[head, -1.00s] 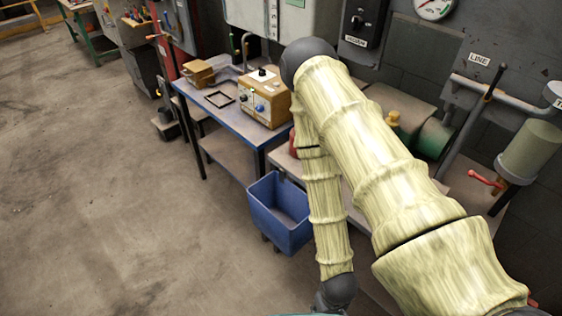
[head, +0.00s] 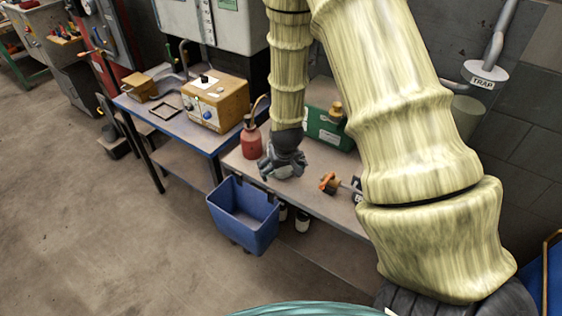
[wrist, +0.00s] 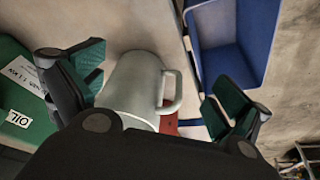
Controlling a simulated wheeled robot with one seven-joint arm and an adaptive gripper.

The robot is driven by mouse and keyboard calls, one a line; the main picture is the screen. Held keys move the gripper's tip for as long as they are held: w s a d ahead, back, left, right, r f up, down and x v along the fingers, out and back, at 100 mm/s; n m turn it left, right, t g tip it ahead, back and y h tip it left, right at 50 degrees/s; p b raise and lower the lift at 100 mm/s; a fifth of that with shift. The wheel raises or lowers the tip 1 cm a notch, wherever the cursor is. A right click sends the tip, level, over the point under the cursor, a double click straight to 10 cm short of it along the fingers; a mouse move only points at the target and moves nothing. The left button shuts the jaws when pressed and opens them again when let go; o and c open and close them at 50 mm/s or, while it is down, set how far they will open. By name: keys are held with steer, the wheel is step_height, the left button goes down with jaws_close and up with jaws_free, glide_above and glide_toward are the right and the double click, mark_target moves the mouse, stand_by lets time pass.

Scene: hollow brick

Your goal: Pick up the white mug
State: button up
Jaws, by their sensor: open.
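The pale whitish mug (wrist: 133,88) shows in the wrist view between my two fingers, with its handle on the right side. My gripper (wrist: 156,84) is open, with one dark green-padded finger left of the mug and the other to the right beyond the handle. The lower part of the mug is hidden behind my gripper's body. In the head view my gripper (head: 284,168) hangs low over the grey bench (head: 322,204). I cannot make out the mug clearly there.
On the bench, a red oil can (head: 251,138) stands left of my gripper, a green box (head: 328,128) behind it and an orange-handled valve (head: 329,183) to the right. A blue bin (head: 243,215) hangs at the front edge. A blue-edged table (head: 172,118) stands left.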

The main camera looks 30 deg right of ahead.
steer(key=w+d+r, duration=0.4)
steer(key=w+r, duration=0.1)
steer(key=r, duration=0.3)
steer(key=shift+m+t, duration=0.4)
steer(key=shift+p+x, duration=2.25)
steer(key=shift+x, duration=3.15)
steer(key=shift+r, duration=0.1)
steer(key=c, duration=0.8)
